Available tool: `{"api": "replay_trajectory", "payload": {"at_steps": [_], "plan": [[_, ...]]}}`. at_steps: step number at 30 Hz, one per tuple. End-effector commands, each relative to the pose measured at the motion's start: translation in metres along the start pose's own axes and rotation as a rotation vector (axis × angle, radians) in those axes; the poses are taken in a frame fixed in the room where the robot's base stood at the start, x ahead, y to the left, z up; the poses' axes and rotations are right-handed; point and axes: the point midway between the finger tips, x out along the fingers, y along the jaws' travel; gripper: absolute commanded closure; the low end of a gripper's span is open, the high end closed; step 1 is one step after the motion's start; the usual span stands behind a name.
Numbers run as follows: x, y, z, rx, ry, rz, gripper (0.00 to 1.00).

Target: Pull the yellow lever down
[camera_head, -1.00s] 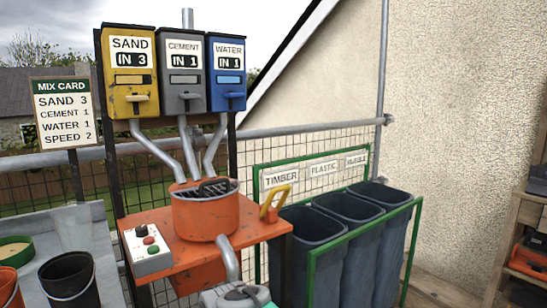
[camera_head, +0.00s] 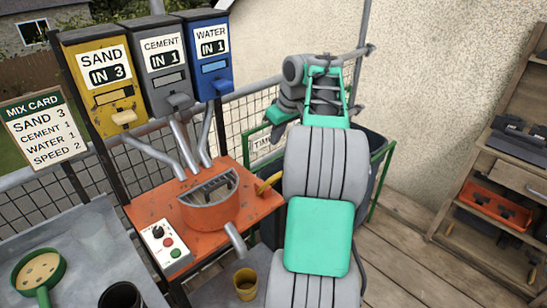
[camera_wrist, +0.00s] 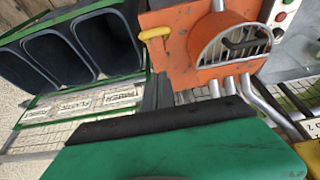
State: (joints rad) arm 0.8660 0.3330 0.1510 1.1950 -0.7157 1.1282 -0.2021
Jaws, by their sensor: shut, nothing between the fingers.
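The yellow lever (camera_head: 269,183) sticks up at the right edge of the orange mixer bench (camera_head: 150,215), beside the orange mixing drum (camera_head: 209,210). In the wrist view the yellow lever (camera_wrist: 155,33) shows at the top, in full view, beside the drum's grille. A smaller yellow handle (camera_head: 124,117) is on the front of the yellow sand box. My gripper (camera_head: 281,118) is raised behind and right of the lever, apart from it. It is shut and empty. In the wrist view its green and black end (camera_wrist: 165,122) fills the bottom.
Sand, cement and water boxes stand behind the drum, with grey pipes running down. Dark bins (camera_wrist: 85,45) stand beside the bench. A control box (camera_head: 165,243) with buttons sits on the bench. A yellow bucket (camera_head: 246,281) stands below. A wooden shelf (camera_head: 510,180) is at right.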

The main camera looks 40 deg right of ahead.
Motion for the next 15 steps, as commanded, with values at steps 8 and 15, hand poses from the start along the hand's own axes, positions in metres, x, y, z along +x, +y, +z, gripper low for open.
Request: {"api": "replay_trajectory", "payload": {"at_steps": [8, 15], "plan": [[0.018, 0.0, 0.001, 0.003, -0.001, -0.001, 1.0], [0.067, 0.0, 0.002, 0.005, -0.002, -0.002, 1.0]]}}
